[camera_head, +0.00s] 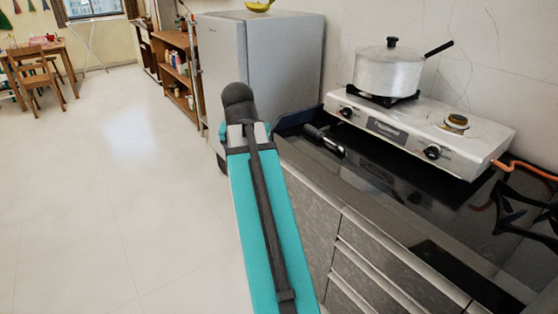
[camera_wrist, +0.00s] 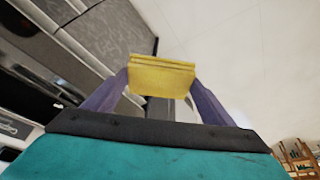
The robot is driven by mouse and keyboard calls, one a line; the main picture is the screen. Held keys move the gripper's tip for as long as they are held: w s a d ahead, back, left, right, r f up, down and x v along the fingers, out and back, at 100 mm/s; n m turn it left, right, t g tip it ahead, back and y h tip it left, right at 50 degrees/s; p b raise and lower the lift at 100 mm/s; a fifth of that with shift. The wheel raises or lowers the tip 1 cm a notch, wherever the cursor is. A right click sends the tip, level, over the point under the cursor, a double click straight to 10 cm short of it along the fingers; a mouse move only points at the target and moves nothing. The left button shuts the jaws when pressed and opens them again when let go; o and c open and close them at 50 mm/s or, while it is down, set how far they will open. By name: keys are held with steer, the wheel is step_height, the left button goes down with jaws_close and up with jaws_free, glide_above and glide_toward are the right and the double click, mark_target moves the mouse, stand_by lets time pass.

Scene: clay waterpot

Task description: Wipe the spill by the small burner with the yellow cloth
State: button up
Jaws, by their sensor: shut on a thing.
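In the wrist view, the yellow cloth (camera_wrist: 161,76) is a folded pad held between the two purple fingers of my gripper (camera_wrist: 160,92). My gripper is shut on it, off the floor and beside the cabinet fronts. In the head view my arm hides the gripper and the cloth. A silver two-burner stove (camera_head: 415,128) stands on the black counter (camera_head: 385,190). Its right burner (camera_head: 456,122) is small and bare. I cannot clearly make out a spill on the dark, shiny counter.
A lidded pot (camera_head: 390,70) sits on the left burner, its handle sticking out right. A black-and-silver object (camera_head: 325,141) lies at the counter's left end. A black burner grate (camera_head: 530,207) and orange hose (camera_head: 525,168) are at right. A fridge (camera_head: 265,60) stands behind. Floor at left is clear.

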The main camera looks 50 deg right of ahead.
steer(key=w+a+n+y, duration=0.1)
steer(key=w+a+n, duration=0.2)
steer(key=a, duration=0.9)
steer(key=w+a+n+t+y, duration=0.1)
steer(key=w+a+n, duration=0.3)
steer(key=w+a, duration=0.4)
steer(key=w+a+n+t+y, duration=0.1)
steer(key=w+a+n, duration=0.3)
steer(key=a, duration=1.2)
steer(key=shift+w+y, duration=0.3)
steer(key=shift+w, duration=0.6)
steer(key=shift+r, duration=0.1)
